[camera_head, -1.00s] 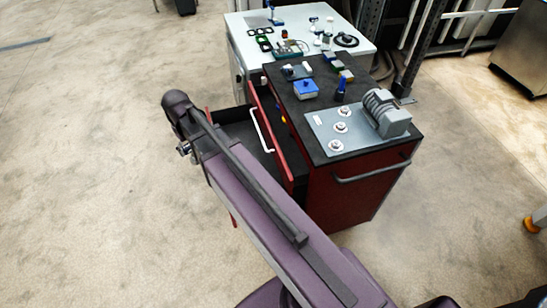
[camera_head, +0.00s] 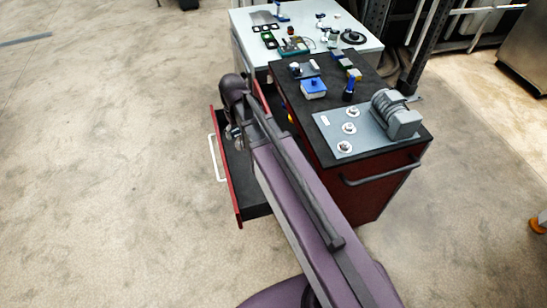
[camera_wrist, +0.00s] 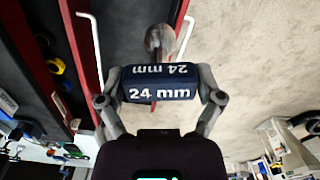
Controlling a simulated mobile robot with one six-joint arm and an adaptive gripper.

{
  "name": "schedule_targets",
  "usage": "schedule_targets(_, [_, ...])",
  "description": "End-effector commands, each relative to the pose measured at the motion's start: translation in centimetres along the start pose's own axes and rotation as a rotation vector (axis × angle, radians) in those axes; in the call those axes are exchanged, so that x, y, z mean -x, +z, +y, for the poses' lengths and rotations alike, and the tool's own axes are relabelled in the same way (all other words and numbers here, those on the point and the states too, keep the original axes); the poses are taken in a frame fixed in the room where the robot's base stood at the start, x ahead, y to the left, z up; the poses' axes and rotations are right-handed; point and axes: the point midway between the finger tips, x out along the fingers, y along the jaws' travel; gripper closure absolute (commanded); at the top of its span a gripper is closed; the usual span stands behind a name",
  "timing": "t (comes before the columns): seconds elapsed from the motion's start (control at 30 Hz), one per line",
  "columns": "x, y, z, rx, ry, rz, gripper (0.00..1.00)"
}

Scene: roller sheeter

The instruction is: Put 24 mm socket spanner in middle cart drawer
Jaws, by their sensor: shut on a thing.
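My gripper (camera_wrist: 161,98) is shut on the 24 mm socket spanner (camera_wrist: 160,88), which has a dark blue block marked "24 mm" and a metal end (camera_wrist: 158,40). In the wrist view it appears over the dark interior of the far-pulled-out drawer (camera_wrist: 120,30), near its red front (camera_wrist: 180,12). I cannot tell its height above the floor. In the head view that open drawer (camera_head: 240,178) has a red front and white handle (camera_head: 216,158). My arm hides part of the drawer and most of the gripper there. I cannot tell which drawer is the middle one.
A less-extended drawer with a red front (camera_wrist: 64,50) and white handle holds yellow and blue things (camera_wrist: 56,66). The cart's black top (camera_head: 335,80) bears a grey plate (camera_head: 335,135) and small parts. A white table (camera_head: 250,40) stands behind. Floor left of the cart is clear.

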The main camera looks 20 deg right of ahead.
Motion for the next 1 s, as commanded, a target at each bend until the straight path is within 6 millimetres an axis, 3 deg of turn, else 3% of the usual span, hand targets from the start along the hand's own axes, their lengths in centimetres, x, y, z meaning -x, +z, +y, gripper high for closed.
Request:
schedule_targets(0.57, [-0.7,-0.7,-0.6,0.006,0.000,0.000,0.76])
schedule_targets(0.77, [-2.7,-2.5,0.4,-0.018,0.000,0.000,0.76])
schedule_targets(1.0, [-6.6,-6.1,2.7,-0.070,0.000,0.000,0.76])
